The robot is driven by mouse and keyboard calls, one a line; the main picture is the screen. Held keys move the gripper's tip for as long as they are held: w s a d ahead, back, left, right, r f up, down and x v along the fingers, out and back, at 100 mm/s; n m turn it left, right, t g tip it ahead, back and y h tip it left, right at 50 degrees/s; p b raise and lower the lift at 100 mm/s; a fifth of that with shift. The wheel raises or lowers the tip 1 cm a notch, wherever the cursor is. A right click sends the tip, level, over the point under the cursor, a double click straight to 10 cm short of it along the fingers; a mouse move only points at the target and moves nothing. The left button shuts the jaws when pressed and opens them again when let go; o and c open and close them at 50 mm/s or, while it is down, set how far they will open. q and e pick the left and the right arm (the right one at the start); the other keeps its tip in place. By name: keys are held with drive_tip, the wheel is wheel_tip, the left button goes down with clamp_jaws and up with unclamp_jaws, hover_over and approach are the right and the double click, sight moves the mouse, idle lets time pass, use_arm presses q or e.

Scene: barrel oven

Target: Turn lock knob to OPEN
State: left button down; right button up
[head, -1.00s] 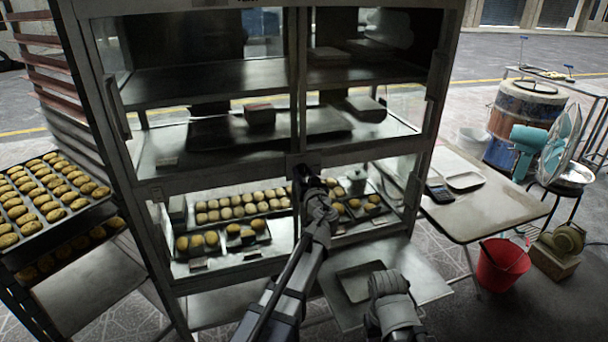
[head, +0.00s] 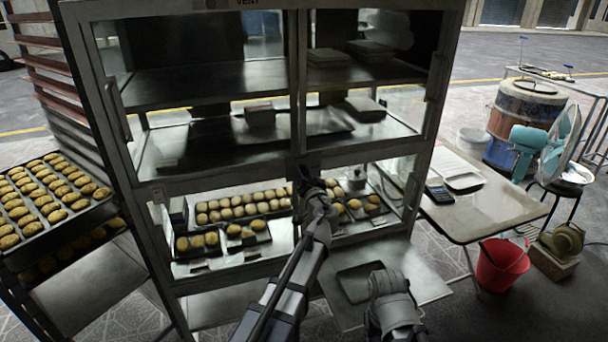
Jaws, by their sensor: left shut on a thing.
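A metal display cabinet (head: 220,181) with glass panels stands in front of me. The lock knob is at the middle of the cabinet's front, where the centre post meets the cross rail, and is mostly hidden behind my left gripper. My left gripper (head: 308,176) reaches up to that spot and is shut on the small knob there. Which way the knob points cannot be made out. My right arm shows at the bottom, right of centre, but its fingers cannot be seen.
Trays of buns (head: 40,200) stand on a rack at the left. Buns (head: 240,207) also sit inside the lower cabinet. A folding table (head: 490,205) with a calculator stands at the right, with a red bucket (head: 502,262), a fan and a wooden barrel (head: 525,105) near it.

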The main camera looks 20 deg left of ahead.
use_arm(q)
drive_tip(key=m, duration=0.6)
drive_tip(key=shift+d+g+p, duration=0.1)
drive_tip(key=shift+g+p, duration=0.2)
drive_tip(key=shift+p, duration=0.05)
drive_tip(key=m, duration=0.6)
drive_tip(key=shift+g+y, duration=0.3)
drive_tip(key=shift+c, duration=1.9)
unclamp_jaws()
drive_tip(key=shift+w+m, duration=0.1)
drive_tip(key=shift+m, duration=0.2)
drive_tip(key=v, duration=0.7)
drive_tip(key=shift+s+d+p, duration=0.3)
drive_tip(key=shift+s+p, duration=0.05)
drive_tip(key=shift+p, duration=0.1)
drive_tip(key=shift+s, duration=0.1)
